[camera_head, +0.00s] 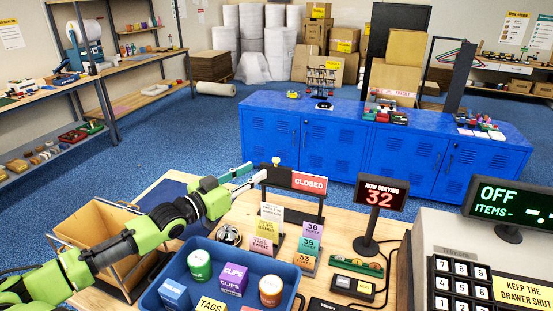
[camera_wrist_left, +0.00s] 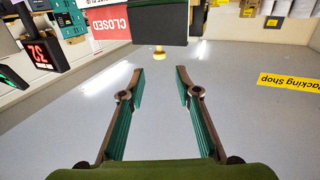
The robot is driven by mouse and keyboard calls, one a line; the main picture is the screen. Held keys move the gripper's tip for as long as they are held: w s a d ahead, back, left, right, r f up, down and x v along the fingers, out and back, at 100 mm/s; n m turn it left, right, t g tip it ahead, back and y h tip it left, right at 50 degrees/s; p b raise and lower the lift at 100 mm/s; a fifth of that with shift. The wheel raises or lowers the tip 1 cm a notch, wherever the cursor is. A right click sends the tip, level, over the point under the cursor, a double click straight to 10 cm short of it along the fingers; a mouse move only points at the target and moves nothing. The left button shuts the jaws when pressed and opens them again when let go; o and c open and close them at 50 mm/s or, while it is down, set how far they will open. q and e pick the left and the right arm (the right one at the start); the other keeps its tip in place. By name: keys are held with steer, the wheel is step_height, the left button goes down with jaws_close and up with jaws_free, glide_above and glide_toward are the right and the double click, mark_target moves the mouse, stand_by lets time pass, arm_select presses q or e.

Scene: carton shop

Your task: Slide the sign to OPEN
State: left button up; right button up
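The sign (camera_head: 310,182) stands on the wooden counter and shows a red CLOSED panel at its right; that panel is at the upper left in the left wrist view (camera_wrist_left: 108,24). A dark slider plate (camera_wrist_left: 159,24) sits beside the panel, with a small yellow knob (camera_wrist_left: 158,52) on it. The knob shows at the sign's top left in the head view (camera_head: 276,161). My left gripper (camera_head: 252,176) is open and empty, just left of the sign. In the wrist view its fingertips (camera_wrist_left: 160,74) point toward the knob, which lies beyond them, apart. My right gripper is not in view.
Ticket cards (camera_head: 309,245) and a bell (camera_head: 229,235) stand near the sign. A red number display (camera_head: 382,195) is to its right. A blue tray (camera_head: 203,255) of labelled tubs and a wire-framed carton (camera_head: 100,225) are in front. Blue lockers (camera_head: 330,143) stand behind.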

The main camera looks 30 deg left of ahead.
mark_target(276, 158)
arm_select(q)
steer(key=w, duration=0.2)
steer(key=w+d, duration=0.1)
steer(key=w, duration=0.2)
steer(key=w+p, duration=0.1)
steer(key=w, duration=0.2)
steer(key=shift+w+d, duration=0.3)
steer(key=shift+w, duration=0.75)
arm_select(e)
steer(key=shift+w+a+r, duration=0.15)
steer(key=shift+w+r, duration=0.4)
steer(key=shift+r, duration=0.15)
arm_select(q)
jaws_close()
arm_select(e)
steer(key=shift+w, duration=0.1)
